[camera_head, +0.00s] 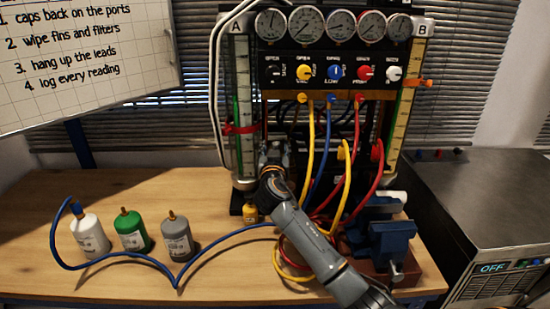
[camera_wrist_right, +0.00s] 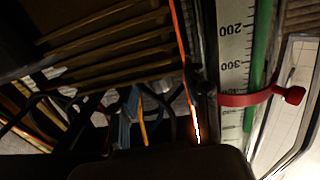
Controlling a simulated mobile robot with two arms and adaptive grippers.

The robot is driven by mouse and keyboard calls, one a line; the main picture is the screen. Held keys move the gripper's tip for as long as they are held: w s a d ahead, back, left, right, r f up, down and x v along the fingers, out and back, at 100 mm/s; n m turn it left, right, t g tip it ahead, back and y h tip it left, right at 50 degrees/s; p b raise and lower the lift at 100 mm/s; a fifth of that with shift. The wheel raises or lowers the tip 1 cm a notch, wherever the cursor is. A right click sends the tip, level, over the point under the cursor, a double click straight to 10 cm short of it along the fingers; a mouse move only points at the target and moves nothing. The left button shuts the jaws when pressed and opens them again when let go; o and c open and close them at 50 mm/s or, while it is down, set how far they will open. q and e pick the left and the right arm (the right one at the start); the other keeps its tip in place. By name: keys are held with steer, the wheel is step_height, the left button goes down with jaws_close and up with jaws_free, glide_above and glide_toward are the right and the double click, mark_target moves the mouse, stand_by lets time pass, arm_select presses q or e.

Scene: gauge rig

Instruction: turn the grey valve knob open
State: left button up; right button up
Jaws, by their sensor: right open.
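The grey valve knob (camera_head: 274,72) is the dark, leftmost knob in the row on the black panel. OPEN and SHUT markings sit by the knobs, but its exact setting is too small to read. My right gripper (camera_head: 273,152) is open, in front of the rig and well below the knob, apart from it. In the right wrist view the knob does not show. My left gripper is not in view.
Yellow (camera_head: 303,71), blue (camera_head: 334,72), red (camera_head: 365,73) and white (camera_head: 394,73) knobs share the panel. Coloured hoses (camera_head: 308,140) hang below. A red clamp (camera_wrist_right: 262,97) grips the scale tube (camera_wrist_right: 233,50). Bottles (camera_head: 132,232) and a blue vise (camera_head: 390,238) stand on the bench.

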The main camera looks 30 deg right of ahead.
steer(key=v, duration=1.1)
steer(key=shift+f, duration=0.15)
